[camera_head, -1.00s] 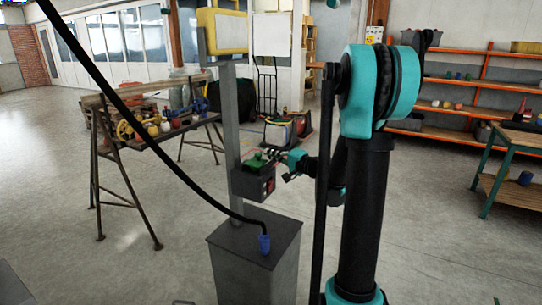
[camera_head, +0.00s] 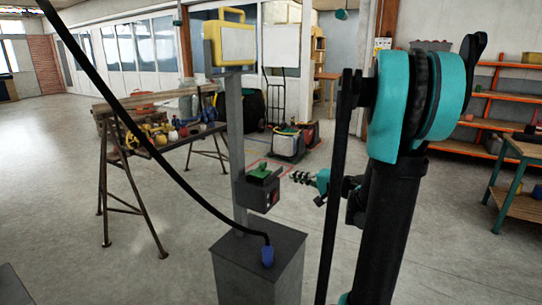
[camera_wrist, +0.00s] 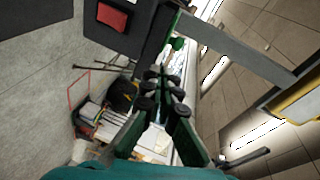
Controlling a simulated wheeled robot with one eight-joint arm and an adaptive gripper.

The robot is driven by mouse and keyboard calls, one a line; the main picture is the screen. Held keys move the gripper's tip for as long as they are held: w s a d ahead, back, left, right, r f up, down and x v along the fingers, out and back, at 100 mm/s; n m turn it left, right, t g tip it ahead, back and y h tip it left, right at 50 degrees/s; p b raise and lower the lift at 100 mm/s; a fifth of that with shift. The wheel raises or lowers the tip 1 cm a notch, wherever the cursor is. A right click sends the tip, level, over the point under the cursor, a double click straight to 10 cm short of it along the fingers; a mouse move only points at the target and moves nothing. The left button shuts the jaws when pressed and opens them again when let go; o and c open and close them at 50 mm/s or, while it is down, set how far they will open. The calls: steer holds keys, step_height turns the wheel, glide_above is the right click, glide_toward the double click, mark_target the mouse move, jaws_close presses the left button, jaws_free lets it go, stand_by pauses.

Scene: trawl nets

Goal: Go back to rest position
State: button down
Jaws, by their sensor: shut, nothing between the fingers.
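My gripper (camera_head: 298,178) is shut and empty in the head view. It is to the right of a dark box (camera_head: 263,197) on a grey post, with a visible gap between them. A green part (camera_head: 262,173) sits on top of the box, and its front carries a red patch. In the wrist view my gripper's dark finger pads (camera_wrist: 164,90) are close together with nothing held. The box also shows at the top left of the wrist view, with its red patch (camera_wrist: 112,17). My teal and black arm fills the right of the head view.
A yellow lamp (camera_head: 233,43) tops the grey post (camera_head: 235,130), which rises from a grey pedestal (camera_head: 258,250). A black cable with a blue plug (camera_head: 267,257) crosses in front. A trestle table (camera_head: 165,140) stands left. Orange shelves (camera_head: 490,110) and a green-legged bench (camera_head: 520,175) are right.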

steer(key=s+a+f+n+g+h, duration=0.4)
steer(key=s+a+f+g, duration=0.1)
steer(key=s+f, duration=0.7)
steer(key=s+d+f+n+g+h, duration=0.1)
steer(key=s+d+f+h, duration=0.2)
steer(key=s, duration=0.3)
steer(key=s+d+f+n+g+h, duration=0.1)
steer(key=s+d+f+n+h, duration=0.1)
steer(key=s, duration=0.5)
steer(key=shift+s+d+f+g+h, duration=0.2)
steer(key=shift+d+f+g+h, duration=0.1)
steer(key=shift+d+f+h, duration=0.65)
